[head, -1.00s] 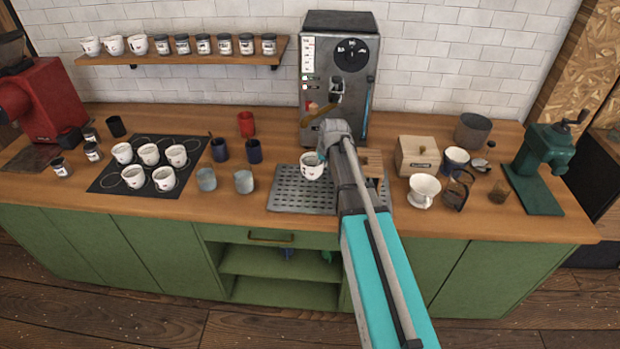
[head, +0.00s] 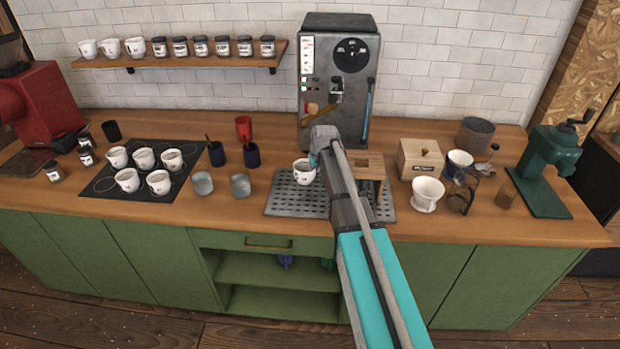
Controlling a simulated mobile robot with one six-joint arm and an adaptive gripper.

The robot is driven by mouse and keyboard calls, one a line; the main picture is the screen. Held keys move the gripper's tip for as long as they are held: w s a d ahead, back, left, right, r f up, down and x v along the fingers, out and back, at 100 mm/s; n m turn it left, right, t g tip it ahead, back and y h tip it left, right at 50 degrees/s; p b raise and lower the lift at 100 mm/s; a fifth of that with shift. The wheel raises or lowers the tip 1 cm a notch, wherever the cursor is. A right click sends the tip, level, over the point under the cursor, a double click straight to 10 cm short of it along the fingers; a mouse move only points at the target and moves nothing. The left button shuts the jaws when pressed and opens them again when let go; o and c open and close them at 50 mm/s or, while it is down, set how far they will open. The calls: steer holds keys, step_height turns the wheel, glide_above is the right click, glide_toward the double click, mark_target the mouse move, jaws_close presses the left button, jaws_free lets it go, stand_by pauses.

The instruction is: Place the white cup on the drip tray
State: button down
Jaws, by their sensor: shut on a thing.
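The white cup (head: 303,173) is upright over the left half of the grey slotted drip tray (head: 282,204), in front of the espresso machine. My gripper (head: 313,160) is shut on the cup's right side, and my arm hides part of the tray and the gripper's fingers. I cannot tell whether the cup's base touches the tray or hangs just above it.
A small wooden stand (head: 366,161) is right of my gripper, at the tray's back. The espresso machine (head: 345,62) stands behind. Grey cups (head: 240,185) are left of the tray; a white dripper (head: 427,194) is to the right. A black mat (head: 105,187) holds several white cups.

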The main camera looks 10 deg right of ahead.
mark_target(314, 176)
steer(key=shift+w+a+f+b, duration=0.1)
steer(key=shift+w+f+b, duration=0.45)
steer(key=shift+f+b, duration=0.15)
steer(key=shift+s+f+b, duration=0.15)
steer(key=shift+f+b, duration=1.15)
steer(key=shift+f, duration=0.2)
steer(key=c, duration=0.8)
jaws_free()
steer(key=shift+r, duration=0.1)
steer(key=shift+r, duration=0.15)
steer(key=p+v, duration=1.1)
steer(key=v, duration=0.1)
